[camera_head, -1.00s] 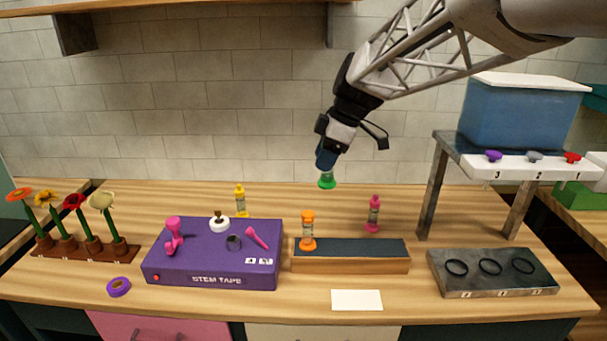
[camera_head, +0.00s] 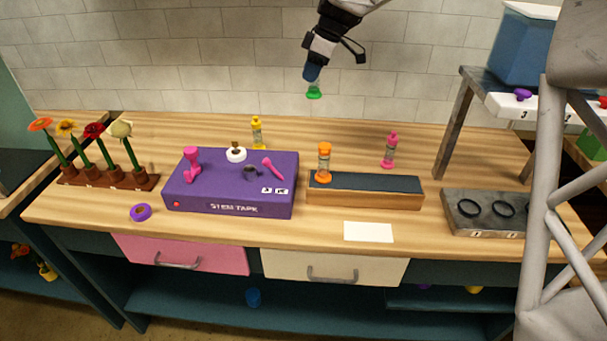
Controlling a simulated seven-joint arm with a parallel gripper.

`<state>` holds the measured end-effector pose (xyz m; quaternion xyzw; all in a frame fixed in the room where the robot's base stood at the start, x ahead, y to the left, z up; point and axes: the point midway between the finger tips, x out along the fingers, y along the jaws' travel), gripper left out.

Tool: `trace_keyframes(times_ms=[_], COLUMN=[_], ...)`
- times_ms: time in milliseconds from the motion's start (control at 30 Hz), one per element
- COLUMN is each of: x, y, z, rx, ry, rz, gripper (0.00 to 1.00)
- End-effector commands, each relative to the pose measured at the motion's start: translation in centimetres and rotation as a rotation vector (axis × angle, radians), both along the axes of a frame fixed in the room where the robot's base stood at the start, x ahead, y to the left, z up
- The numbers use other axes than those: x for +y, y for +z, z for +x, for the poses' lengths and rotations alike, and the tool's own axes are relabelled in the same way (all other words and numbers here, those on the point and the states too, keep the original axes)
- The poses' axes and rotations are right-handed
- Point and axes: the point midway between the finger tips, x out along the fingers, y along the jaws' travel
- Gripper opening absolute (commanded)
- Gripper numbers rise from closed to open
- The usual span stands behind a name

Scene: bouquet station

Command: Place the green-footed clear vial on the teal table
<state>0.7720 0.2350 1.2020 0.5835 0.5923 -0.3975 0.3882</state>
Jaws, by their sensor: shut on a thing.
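My gripper (camera_head: 311,74) is shut on the green-footed clear vial (camera_head: 314,93). The vial hangs upright, green foot down, in front of the tiled wall and above the back of the wooden bench (camera_head: 190,122). Only its green foot and a little clear body show; the rest is hidden by the gripper. No table top that is plainly teal shows; the bench has a wooden top on a dark teal frame (camera_head: 330,308).
A yellow vial (camera_head: 257,133) and a pink vial (camera_head: 390,151) stand on the bench. An orange vial (camera_head: 324,163) stands on a dark-topped block (camera_head: 365,187). A purple stem tape box (camera_head: 232,185), flower rack (camera_head: 108,178) and metal stand (camera_head: 453,125) take up room. My arm covers the right side.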

Motion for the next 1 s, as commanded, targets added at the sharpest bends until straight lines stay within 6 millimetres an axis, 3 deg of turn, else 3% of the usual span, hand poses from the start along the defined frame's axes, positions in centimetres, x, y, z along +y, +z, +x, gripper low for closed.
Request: trace_keyframes(times_ms=[67, 600, 733, 1000], x=[0.3, 0.2, 0.2, 0.2], y=[-0.5, -10.7, -11.8, -12.0], z=[0.4, 0.3, 0.3, 0.3], rx=[0.001, 0.000, 0.000, -0.001], ry=[0.000, -0.001, 0.001, 0.001], rz=[0.000, 0.000, 0.000, 0.000], gripper=[0.00, 0.00, 0.00, 0.00])
